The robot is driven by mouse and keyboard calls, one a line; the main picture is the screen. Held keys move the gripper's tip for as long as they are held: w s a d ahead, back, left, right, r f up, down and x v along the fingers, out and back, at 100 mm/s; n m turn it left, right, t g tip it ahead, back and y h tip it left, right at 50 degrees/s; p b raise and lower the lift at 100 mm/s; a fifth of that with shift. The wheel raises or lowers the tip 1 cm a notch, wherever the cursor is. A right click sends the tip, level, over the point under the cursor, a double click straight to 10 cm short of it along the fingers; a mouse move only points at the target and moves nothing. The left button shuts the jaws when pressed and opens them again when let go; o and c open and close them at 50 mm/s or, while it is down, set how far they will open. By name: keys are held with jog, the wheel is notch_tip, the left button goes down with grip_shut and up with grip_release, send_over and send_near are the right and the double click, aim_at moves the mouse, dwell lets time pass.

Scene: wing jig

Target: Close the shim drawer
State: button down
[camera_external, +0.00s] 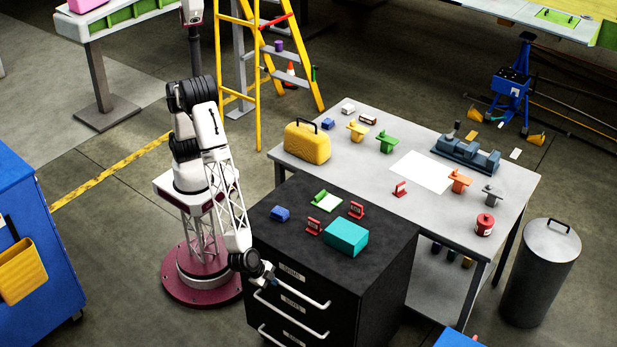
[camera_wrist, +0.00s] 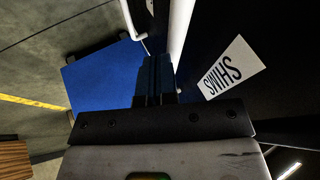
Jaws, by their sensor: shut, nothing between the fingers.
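The black drawer cabinet (camera_external: 335,285) has several drawers, each with a pale label and a white bar handle. In the wrist view, the label reading SHIMS (camera_wrist: 231,68) is on a dark drawer front, to the right of a white handle (camera_wrist: 181,35). In the external view, the top drawer's handle (camera_external: 308,294) shows. My gripper (camera_external: 275,283) is by the left end of that handle. Its fingers (camera_wrist: 155,72) are shut and empty, close beside the handle; contact cannot be told. No clear gap shows above the top drawer, so how far it stands out is unclear.
On the cabinet top are a teal box (camera_external: 346,237), a blue block (camera_external: 280,214), a green-and-white item (camera_external: 327,201) and small red stands. A grey table (camera_external: 330,148) with tools adjoins behind. A blue cart (camera_external: 20,205) is at left; open floor lies between.

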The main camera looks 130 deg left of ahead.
jog(key=d+f+v, duration=0.1)
jog(key=d+v, duration=0.1)
jog(key=v, duration=1)
jog(key=shift+w+d, duration=0.25)
jog(key=shift+w, duration=0.05)
jog(key=s+a+r+g+h, duration=0.1)
jog(key=s+a+r, duration=0.6)
jog(key=a+r, duration=0.45)
jog(key=s+a+r+g+h, duration=0.1)
jog(key=s+a+r, duration=0.7)
jog(key=a+r, duration=0.35)
jog(key=s+a+r+h, duration=0.1)
jog(key=s+a, duration=0.3)
jog(key=s, duration=0.5)
jog(key=s+a+r+h, duration=0.1)
jog(key=s+a+r, duration=0.2)
jog(key=s, duration=0.7)
jog(key=s+a+r+m+h, duration=0.1)
jog(key=s+a+r, duration=0.1)
jog(key=s+a, duration=0.3)
jog(key=shift+s+a, duration=0.25)
jog(key=shift+s, duration=1.95)
